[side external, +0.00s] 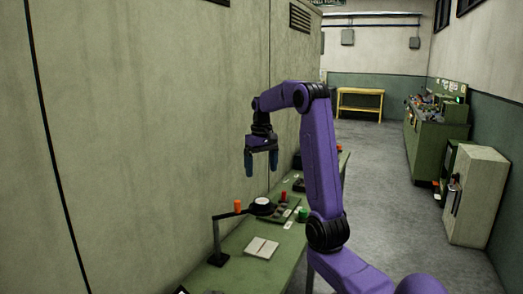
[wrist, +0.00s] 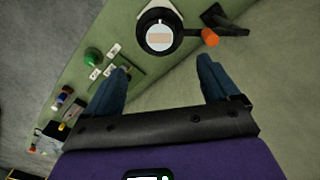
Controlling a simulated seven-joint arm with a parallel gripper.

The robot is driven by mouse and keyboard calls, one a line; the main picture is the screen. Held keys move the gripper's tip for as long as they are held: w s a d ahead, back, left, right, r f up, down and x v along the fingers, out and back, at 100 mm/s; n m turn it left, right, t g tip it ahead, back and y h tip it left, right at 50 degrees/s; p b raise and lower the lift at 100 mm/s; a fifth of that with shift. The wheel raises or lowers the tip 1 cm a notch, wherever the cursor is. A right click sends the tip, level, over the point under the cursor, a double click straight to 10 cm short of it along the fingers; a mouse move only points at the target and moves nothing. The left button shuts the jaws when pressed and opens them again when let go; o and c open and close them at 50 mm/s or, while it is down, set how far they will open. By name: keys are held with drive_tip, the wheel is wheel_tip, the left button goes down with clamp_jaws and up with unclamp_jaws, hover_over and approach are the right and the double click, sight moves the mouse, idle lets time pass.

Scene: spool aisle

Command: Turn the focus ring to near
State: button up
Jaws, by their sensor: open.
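A black round ring with a white centre (side external: 262,206), which looks like the focus ring, is on a black stand (side external: 216,245) at the near part of the green bench. My gripper (side external: 261,168) hangs fingers down above the bench, apart from the ring. In the wrist view its blue fingers (wrist: 163,76) are spread with nothing between them. I cannot read any near mark.
A green knob (side external: 303,214), a red piece (side external: 284,196) and small white labels are on the bench (side external: 235,268) near the ring. An open book or pad (side external: 262,247) lies in front. The wall (side external: 180,130) runs close along the bench's left side.

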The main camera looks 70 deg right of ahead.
wheel_tip(320, 180, up, 6)
idle(0.7)
drive_tip(key=a+f+n, duration=0.3)
drive_tip(key=a+n, duration=0.1)
drive_tip(key=a, duration=0.9)
drive_tip(key=a+f+n, duration=0.3)
drive_tip(key=a+n, duration=0.2)
drive_tip(key=a, duration=0.8)
drive_tip(key=s+a+f+n, duration=0.4)
drive_tip(key=s+a+n, duration=0.1)
drive_tip(key=s, duration=0.5)
drive_tip(key=s+a+f+n, duration=0.4)
drive_tip(key=s+a+n, duration=0.1)
drive_tip(key=s, duration=0.5)
drive_tip(key=shift+s+a, duration=0.35)
drive_tip(key=shift+a, duration=0.3)
